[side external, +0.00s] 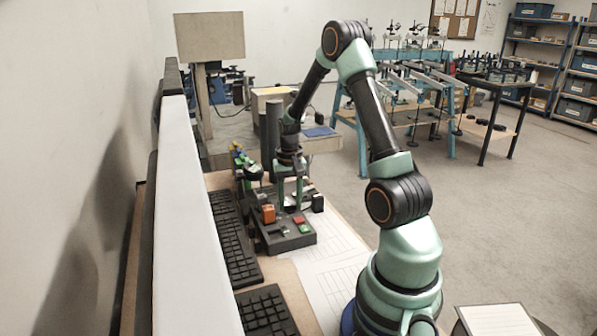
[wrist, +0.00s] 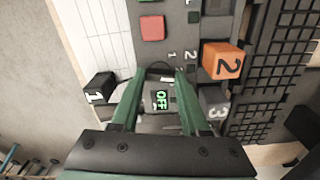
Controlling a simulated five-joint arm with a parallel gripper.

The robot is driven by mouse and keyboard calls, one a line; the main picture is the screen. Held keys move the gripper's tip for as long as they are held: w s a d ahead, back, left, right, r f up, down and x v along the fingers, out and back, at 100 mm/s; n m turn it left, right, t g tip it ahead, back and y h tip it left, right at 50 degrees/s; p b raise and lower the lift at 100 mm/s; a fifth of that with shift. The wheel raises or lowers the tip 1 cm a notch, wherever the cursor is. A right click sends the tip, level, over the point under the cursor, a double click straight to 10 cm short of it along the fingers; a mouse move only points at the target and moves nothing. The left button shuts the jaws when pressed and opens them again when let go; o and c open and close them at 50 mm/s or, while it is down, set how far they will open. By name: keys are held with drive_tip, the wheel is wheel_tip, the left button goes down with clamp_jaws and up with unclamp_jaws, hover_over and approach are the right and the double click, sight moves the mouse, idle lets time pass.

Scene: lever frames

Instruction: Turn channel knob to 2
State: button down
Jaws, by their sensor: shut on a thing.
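My gripper (side external: 291,203) points straight down over the grey control panel (side external: 287,242). In the wrist view, its green fingers (wrist: 161,73) are shut on a dark round knob (wrist: 161,70), mostly hidden between them. I cannot tell which way its pointer faces. A black block (wrist: 98,88) marked 1 is at left.
A red button (side external: 298,219) and a green button (side external: 305,228) sit on the panel's near part. Black keyboards (side external: 232,236) lie along its left side. A dark upright post (side external: 273,128) stands behind the gripper. Pale sheets (side external: 338,272) cover the table at right.

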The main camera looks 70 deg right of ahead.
sight(290, 205)
drive_tip(key=shift+r+n, duration=0.1)
drive_tip(key=shift+n, duration=0.8)
drive_tip(key=shift+c, duration=2)
unclamp_jaws()
wheel_tip(290, 205, up, 12)
